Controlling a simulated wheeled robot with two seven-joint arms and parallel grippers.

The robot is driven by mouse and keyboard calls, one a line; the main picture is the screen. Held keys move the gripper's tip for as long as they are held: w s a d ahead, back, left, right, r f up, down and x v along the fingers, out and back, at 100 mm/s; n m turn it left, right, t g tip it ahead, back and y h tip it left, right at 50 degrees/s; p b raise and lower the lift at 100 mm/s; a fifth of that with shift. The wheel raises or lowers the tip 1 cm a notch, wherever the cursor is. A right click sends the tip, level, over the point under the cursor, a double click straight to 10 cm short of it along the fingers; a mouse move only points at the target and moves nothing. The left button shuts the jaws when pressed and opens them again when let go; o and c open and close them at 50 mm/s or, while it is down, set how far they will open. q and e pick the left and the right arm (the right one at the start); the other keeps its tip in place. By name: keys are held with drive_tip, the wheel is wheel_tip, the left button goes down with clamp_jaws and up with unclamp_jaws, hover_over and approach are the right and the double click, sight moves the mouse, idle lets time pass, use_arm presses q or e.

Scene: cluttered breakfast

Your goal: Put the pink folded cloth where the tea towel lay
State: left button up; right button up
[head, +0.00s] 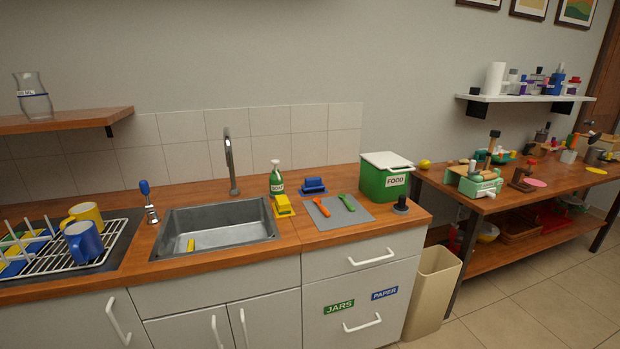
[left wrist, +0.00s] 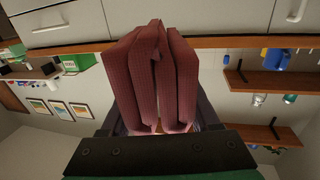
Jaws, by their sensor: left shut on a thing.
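The pink folded cloth (left wrist: 131,75) fills the middle of the left wrist view, a dark pink bundle in several upright folds. My left gripper (left wrist: 160,112) is shut on it, with a dark finger on each side. The cloth is held in the air, and it hides much of what lies behind it. Neither the cloth in my grip nor either gripper shows in the head view. I can make out no tea towel in either view. My right gripper is not in view.
The wooden counter holds a sink (head: 215,239), a dish rack (head: 65,264) with mugs, a grey mat (head: 346,218) and a green FOOD box (head: 374,183). A beige bin (head: 433,290) stands beside the cabinet. A cluttered wooden table (head: 482,203) stands at the right, with open floor before it.

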use_arm(q)
drive_tip(key=shift+m+h, duration=0.6)
drive_tip(key=shift+h, duration=0.2)
drive_tip(key=s, duration=0.2)
drive_tip(key=s+d+r, duration=0.1)
drive_tip(key=shift+s+d+r, duration=0.15)
drive_tip(key=shift+s+d, duration=0.05)
drive_tip(key=shift+s, duration=0.15)
drive_tip(key=shift+w, duration=0.1)
drive_tip(key=shift+f, duration=0.2)
